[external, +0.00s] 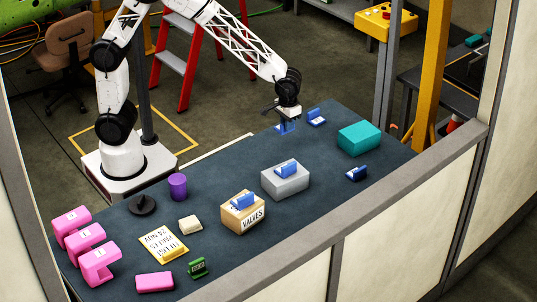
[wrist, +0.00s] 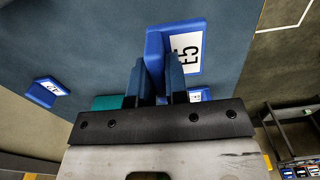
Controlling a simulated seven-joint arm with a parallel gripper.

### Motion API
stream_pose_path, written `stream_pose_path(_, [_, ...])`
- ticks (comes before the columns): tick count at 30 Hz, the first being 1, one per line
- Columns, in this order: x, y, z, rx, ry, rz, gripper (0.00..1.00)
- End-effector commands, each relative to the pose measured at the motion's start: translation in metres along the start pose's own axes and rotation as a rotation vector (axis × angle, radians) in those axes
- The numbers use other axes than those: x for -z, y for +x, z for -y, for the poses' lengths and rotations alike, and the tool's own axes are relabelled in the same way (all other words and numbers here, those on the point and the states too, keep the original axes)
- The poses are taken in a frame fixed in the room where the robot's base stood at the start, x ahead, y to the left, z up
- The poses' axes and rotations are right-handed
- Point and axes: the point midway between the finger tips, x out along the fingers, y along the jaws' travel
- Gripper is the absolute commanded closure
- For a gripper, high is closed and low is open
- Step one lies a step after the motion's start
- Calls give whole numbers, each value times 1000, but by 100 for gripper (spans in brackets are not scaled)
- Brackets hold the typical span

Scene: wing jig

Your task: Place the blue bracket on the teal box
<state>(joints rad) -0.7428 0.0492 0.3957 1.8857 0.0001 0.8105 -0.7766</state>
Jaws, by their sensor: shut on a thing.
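My gripper (external: 287,118) is low over the far side of the dark table, with its fingers pointing down. It is shut on a blue bracket (external: 285,128), whose upright plate runs between the fingers in the wrist view (wrist: 156,62). This bracket has a white label, seemingly reading E5. Whether it touches the table is hard to tell. The teal box (external: 359,138) stands to the right of the gripper with its top bare. A corner of it seems to show behind the gripper in the wrist view (wrist: 105,102).
Another blue bracket (external: 316,117) stands just right of my gripper, and one (external: 357,174) lies before the teal box. A grey box (external: 286,184) and the VALVES box (external: 242,217) each carry a blue bracket. Pink blocks (external: 84,238) and a purple cup (external: 178,187) are at left.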

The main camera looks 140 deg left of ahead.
Motion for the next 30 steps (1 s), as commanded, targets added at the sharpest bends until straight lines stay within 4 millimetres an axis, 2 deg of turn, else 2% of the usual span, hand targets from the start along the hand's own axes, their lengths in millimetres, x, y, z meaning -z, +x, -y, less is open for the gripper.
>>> stream_pose_path(12, [67, -30, -41, -1, -31, -1, 100])
stream_pose_path(18, [94, -41, -56, 1, -42, 1, 100])
stream_pose_path(24, [110, -48, -65, 0, -50, 0, 100])
stream_pose_path(30, [115, -51, -68, 0, -52, 0, 100])
